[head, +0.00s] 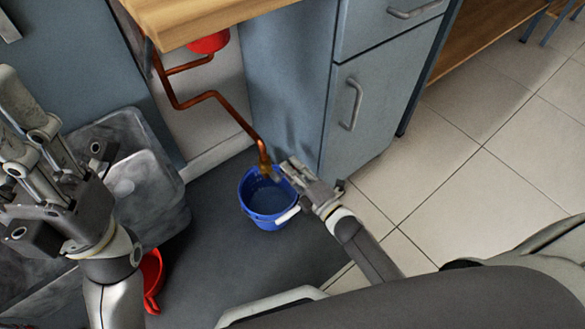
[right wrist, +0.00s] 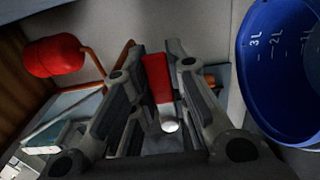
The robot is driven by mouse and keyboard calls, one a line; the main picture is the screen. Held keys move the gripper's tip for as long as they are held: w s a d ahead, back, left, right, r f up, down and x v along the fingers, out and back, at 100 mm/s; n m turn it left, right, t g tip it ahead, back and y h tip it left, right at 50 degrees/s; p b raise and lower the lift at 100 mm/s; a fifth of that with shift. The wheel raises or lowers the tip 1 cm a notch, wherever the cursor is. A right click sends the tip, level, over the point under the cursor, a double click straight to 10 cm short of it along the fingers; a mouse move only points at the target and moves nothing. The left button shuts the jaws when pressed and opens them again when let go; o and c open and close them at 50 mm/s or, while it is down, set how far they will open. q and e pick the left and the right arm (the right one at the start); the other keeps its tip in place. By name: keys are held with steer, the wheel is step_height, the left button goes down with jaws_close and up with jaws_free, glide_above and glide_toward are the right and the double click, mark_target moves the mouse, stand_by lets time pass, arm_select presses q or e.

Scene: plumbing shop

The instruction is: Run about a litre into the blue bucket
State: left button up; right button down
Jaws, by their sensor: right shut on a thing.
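The blue bucket (head: 262,217) stands upright on the dark mat under the brass tap (head: 265,164) at the end of a copper pipe. In the right wrist view the bucket (right wrist: 262,75) shows white litre marks inside. I cannot tell whether it holds water or whether any is running. My right gripper (head: 290,172) is beside the tap, above the bucket's right rim. In the right wrist view it is shut on a red lever (right wrist: 157,77), seemingly the tap's handle. My left gripper (head: 14,118) is at the far left, open and empty, away from the bucket.
A red round vessel (head: 209,43) hangs under the wooden worktop (head: 205,14). A grey cabinet (head: 365,105) stands right of the bucket. A grey tub (head: 150,180) and a red object (head: 152,278) lie at the left. The tiled floor (head: 480,190) at right is clear.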

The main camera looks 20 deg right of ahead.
steer(key=c, duration=1.4)
jaws_free()
steer(key=shift+s, duration=0.1)
steer(key=v, duration=1.2)
steer(key=shift+r, duration=0.1)
